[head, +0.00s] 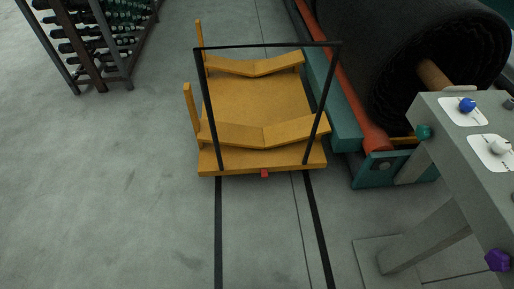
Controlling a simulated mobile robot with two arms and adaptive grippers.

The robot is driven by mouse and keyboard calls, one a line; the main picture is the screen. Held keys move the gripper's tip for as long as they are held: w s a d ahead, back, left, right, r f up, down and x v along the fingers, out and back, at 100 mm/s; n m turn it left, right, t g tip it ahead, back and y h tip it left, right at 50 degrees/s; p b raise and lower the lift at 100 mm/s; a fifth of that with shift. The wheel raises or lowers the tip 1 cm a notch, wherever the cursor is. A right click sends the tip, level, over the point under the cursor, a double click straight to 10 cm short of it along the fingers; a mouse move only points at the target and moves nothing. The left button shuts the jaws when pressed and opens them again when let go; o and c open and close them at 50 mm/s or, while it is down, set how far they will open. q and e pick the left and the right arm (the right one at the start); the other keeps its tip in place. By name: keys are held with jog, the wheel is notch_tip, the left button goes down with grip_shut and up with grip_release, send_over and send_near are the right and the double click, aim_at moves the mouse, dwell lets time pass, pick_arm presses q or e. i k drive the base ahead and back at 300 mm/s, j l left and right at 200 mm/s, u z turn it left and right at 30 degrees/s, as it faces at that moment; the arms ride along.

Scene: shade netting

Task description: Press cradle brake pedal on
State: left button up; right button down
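The orange cradle cart (255,100) stands on the floor in the upper middle of the head view. It has two V-shaped supports, short posts on its left side and a black push-handle frame (265,45). A small red piece, which looks like the brake pedal (264,173), sticks out low at the middle of the cart's near edge. It is too small to tell whether it is pressed. Neither of my grippers shows in this view.
Two dark strips (218,235) run along the floor from the cart toward me. A machine with a large black netting roll (435,60) stands close to the cart's right. A grey control stand (460,150) with coloured knobs is at right. A rack (100,40) stands upper left. The left floor is clear.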

aim_at(264, 172)
jog(key=i+j, duration=0.2)
jog(key=i, duration=0.3)
jog(key=i+j, duration=0.2)
jog(key=i, duration=0.25)
